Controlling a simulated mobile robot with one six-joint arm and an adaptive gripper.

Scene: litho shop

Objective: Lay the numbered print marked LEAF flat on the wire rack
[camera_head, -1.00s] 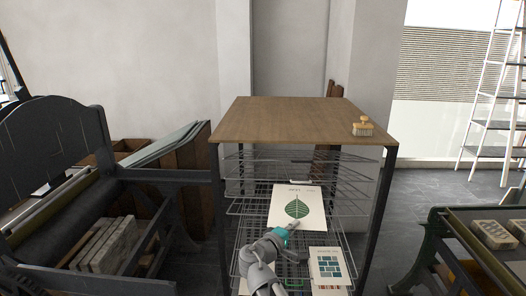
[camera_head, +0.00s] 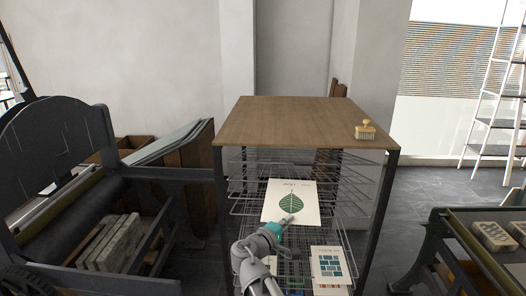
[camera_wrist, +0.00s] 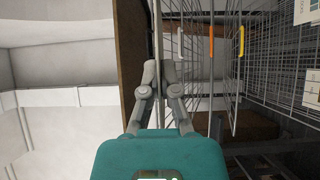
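The leaf print (camera_head: 288,186), a white sheet with a dark green leaf and small unreadable lettering, is in front of the wire rack (camera_head: 240,207) in the head view. My gripper (camera_head: 289,219) is at its lower edge. In the wrist view, my gripper's fingers (camera_wrist: 159,72) are closed together on the print (camera_wrist: 157,25), which shows edge-on as a thin pale line. The print appears held up, with wire shelves (camera_wrist: 226,75) off to the right in that view. I cannot tell whether it touches a shelf.
A wooden top (camera_head: 290,120) covers the rack, with a wooden-handled brush (camera_head: 366,130) on it. Another print with teal squares (camera_head: 330,270) lies low at the right. Coloured tags, one orange (camera_wrist: 212,45), mark shelves. A press (camera_head: 60,150) stands left.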

